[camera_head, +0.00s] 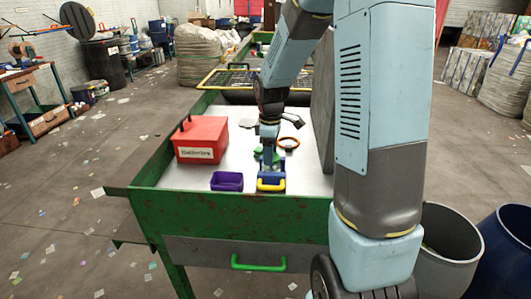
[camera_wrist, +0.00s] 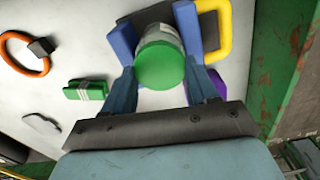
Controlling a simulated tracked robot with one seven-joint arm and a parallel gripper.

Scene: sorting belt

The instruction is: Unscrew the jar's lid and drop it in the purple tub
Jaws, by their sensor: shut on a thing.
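The jar (camera_wrist: 158,34) has a pale body and a round green lid (camera_wrist: 160,66) that faces the wrist camera. My gripper (camera_wrist: 161,75) is shut on the lid, one finger on each side. The purple tub (camera_head: 227,181) sits just left of the holder. In the wrist view the purple tub (camera_wrist: 218,84) shows only partly behind a finger.
A red box marked Batteries (camera_head: 201,139) stands at the left on the white surface. An orange ring (camera_wrist: 15,66) with a dark block, a green labelled item (camera_wrist: 87,90) and a flat grey piece (camera_wrist: 42,123) lie nearby. A green rusty rim (camera_head: 240,203) edges the table.

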